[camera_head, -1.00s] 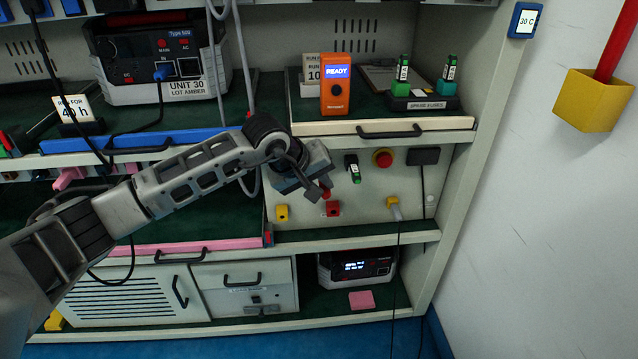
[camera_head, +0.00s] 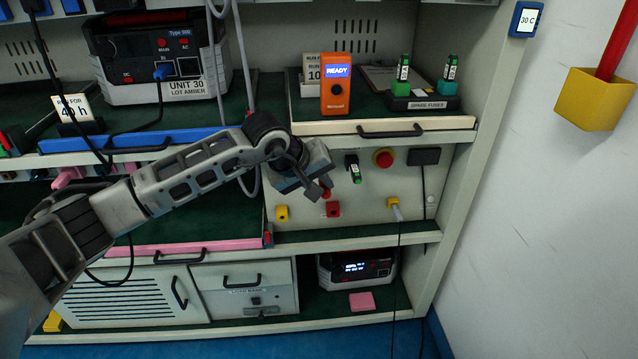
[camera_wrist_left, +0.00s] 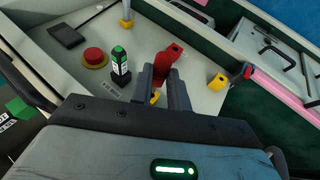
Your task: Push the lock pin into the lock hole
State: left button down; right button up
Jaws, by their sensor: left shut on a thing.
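My left gripper (camera_head: 318,193) is shut on a red piece that looks like the lock pin (camera_head: 326,192), in front of the pale panel. In the left wrist view the red pin (camera_wrist_left: 161,64) sits between the two fingers (camera_wrist_left: 161,80). Just beyond it is a red block with a dark hole (camera_wrist_left: 174,51), which looks like the lock hole. In the head view this red block (camera_head: 333,209) is on the panel, just below the fingertips. The pin's tip and the block are very close; I cannot tell whether the pin is in the hole. My right gripper is not in view.
Close by on the panel are a green-and-black fuse (camera_head: 354,170), a red round button (camera_head: 383,158), a yellow block (camera_head: 282,213) and a plugged cable (camera_head: 396,209). A shelf with a dark handle (camera_head: 390,132) juts out above. A pink-edged shelf (camera_head: 190,248) lies lower left.

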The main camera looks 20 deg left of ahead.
pick_arm(q)
jog(key=shift+w+a+b, duration=0.25)
jog(key=shift+w+b, duration=0.05)
jog(key=shift+w, duration=0.15)
dwell(0.5)
jog(key=shift+w+a+b, duration=0.5)
jog(key=shift+w+a, duration=0.15)
jog(key=shift+w, duration=0.35)
jog(key=shift+s+b, duration=0.1)
jog(key=shift+b, duration=0.25)
dwell(0.7)
dwell(0.5)
jog(key=shift+b, duration=0.55)
dwell(2.0)
jog(key=shift+d, duration=0.1)
dwell(0.4)
